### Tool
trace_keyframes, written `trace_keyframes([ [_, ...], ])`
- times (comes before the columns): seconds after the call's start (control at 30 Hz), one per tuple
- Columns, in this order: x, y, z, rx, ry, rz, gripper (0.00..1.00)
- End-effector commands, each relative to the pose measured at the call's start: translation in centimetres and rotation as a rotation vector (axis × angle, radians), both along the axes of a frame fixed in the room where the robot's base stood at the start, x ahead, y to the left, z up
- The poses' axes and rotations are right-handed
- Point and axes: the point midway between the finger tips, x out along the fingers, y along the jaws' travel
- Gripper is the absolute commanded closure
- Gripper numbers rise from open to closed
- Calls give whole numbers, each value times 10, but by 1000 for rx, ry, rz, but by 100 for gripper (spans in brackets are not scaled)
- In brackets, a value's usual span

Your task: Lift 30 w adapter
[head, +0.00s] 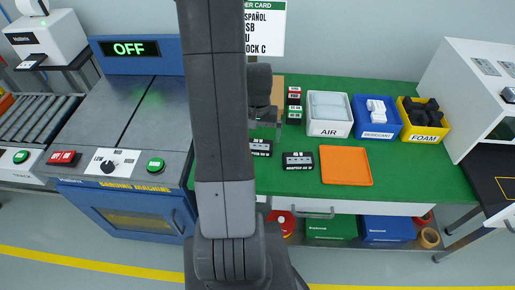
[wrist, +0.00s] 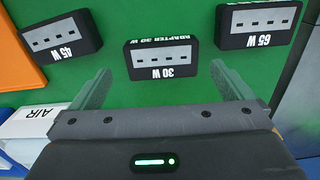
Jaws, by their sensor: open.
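The 30 W adapter (wrist: 162,58) is a black block with a grey face with several dark slots. It lies on the green table top, its printed label upside down in the wrist view. In the head view the 30 W adapter (head: 260,147) shows just right of my arm, partly hidden. My gripper (wrist: 162,70) is open and empty. Its two fingers are left and right of the 30 W adapter in the wrist view, with clear gaps on both sides. In the head view the fingertips are mostly hidden by my arm.
The 45 W adapter (wrist: 60,36) and 65 W adapter (wrist: 257,22) flank it on the green table. The orange tray (head: 345,166) is right of the 45 W adapter. AIR (head: 329,130), desiccant (head: 374,134) and FOAM (head: 422,138) bins stand behind.

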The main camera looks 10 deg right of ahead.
Motion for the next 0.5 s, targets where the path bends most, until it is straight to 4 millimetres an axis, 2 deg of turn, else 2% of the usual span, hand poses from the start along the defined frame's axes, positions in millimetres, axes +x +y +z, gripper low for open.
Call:
trace_keyframes([
  [0.3,3,1,-37,0,4,0,0],
  [0.5,3,1,-49,1,2,0,0],
])
